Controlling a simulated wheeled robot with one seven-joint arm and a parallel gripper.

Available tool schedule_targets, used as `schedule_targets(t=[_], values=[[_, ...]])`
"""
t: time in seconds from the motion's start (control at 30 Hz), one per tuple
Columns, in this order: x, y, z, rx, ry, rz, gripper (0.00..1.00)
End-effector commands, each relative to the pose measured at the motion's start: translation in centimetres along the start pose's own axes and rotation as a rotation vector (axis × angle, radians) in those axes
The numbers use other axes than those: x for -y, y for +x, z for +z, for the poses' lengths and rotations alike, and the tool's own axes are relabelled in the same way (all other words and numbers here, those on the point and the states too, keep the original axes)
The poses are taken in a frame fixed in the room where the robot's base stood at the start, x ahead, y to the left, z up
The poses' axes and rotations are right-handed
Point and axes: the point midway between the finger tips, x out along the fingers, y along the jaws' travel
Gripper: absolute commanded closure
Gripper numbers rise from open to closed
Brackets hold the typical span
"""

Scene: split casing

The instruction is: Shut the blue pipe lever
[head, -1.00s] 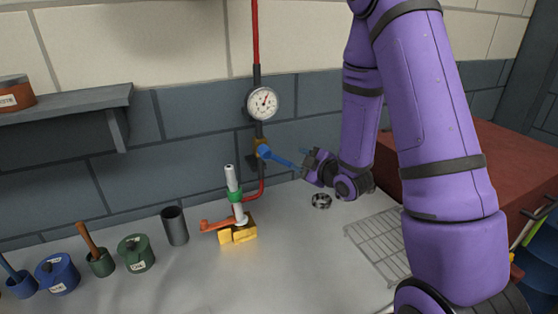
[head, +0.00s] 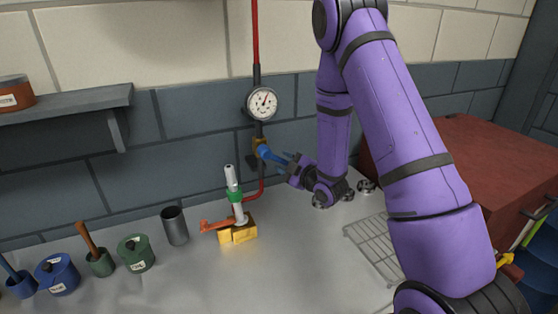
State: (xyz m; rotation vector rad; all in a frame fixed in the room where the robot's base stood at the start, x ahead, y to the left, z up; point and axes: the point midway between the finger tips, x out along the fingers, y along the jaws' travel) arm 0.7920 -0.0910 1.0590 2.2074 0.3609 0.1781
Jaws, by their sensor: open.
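The lever sticks out to the right and slightly down, across the line of the pipe. My gripper (head: 289,163) is at the lever's right end, with its dark fingers open around or beside that end. I cannot tell whether the fingers touch it. The lever's far tip is partly hidden by the fingers.
A gauge (head: 262,103) is above the valve. A wire rack (head: 375,245) lies right. Pots and a grey cup (head: 174,226) stand left. The front counter is clear.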

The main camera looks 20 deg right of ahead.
Motion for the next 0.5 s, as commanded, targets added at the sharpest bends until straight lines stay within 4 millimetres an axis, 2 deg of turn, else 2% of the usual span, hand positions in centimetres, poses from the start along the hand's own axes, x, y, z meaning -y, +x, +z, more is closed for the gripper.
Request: schedule_targets(t=[0.2, 0.5], values=[[0.0, 2.4, 0.0, -0.001, -0.001, 0.0, 0.56], [0.0, 2.9, 0.0, 0.001, 0.0, 0.0, 0.56]])
